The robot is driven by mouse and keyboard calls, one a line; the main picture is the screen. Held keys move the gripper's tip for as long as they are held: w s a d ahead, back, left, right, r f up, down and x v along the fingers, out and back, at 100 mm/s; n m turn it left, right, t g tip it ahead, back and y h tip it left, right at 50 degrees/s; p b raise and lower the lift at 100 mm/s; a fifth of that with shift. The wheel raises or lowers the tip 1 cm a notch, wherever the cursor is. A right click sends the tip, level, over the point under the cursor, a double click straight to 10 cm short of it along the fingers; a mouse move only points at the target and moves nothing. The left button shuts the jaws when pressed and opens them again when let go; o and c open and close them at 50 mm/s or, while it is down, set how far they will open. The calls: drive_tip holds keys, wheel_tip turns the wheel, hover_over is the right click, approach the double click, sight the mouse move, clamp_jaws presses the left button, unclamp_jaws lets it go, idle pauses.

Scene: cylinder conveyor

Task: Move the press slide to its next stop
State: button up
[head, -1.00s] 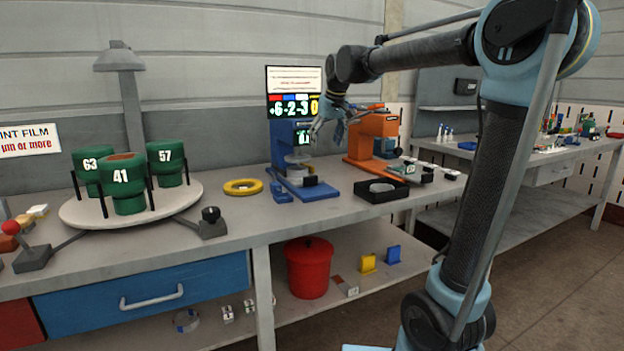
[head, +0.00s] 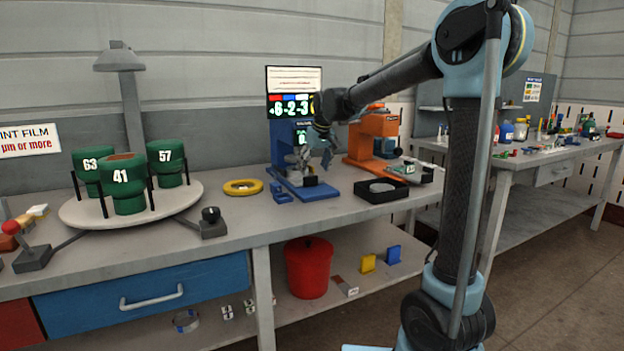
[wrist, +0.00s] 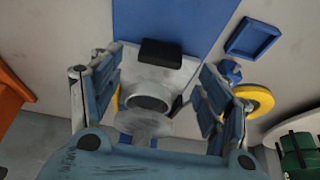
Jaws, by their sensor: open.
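The blue press (head: 281,139) stands against the back wall, with a flat blue base (head: 317,192) reaching forward. In the wrist view a light grey slide plate (wrist: 187,76) lies over the blue base (wrist: 180,20). A black block (wrist: 161,53) sits at its far end, and a round grey cup (wrist: 150,97) is on it. My gripper (head: 318,165) is low over the press base, pointing down. In the wrist view my gripper (wrist: 158,72) is open, its fingers either side of the slide. I cannot tell whether they touch it. In the head view it hides much of the slide.
A yellow ring (head: 243,187) lies left of the press; a small blue tray (wrist: 253,37) is beside the base. An orange machine (head: 366,138) and a black tray (head: 376,197) stand to the right. A turntable (head: 80,212) with green cups is at left. A display (head: 294,79) hangs above.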

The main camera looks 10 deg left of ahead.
sight(311, 177)
drive_tip(key=shift+x, duration=2.6)
drive_tip(key=c, duration=1.5)
drive_tip(key=s+d, duration=0.3)
drive_tip(key=s, duration=0.1)
drive_tip(key=s+d, duration=0.3)
drive_tip(key=s, duration=0.2)
drive_tip(key=s+d, duration=0.3)
drive_tip(key=s, duration=0.2)
drive_tip(key=shift+s+d, duration=0.15)
drive_tip(key=shift+d, duration=0.2)
drive_tip(key=shift+d+f, duration=0.1)
drive_tip(key=o, duration=1.5)
drive_tip(key=shift+s, duration=0.1)
drive_tip(key=shift+r, duration=0.2)
drive_tip(key=v, duration=1.1)
drive_tip(key=shift+r, duration=0.3)
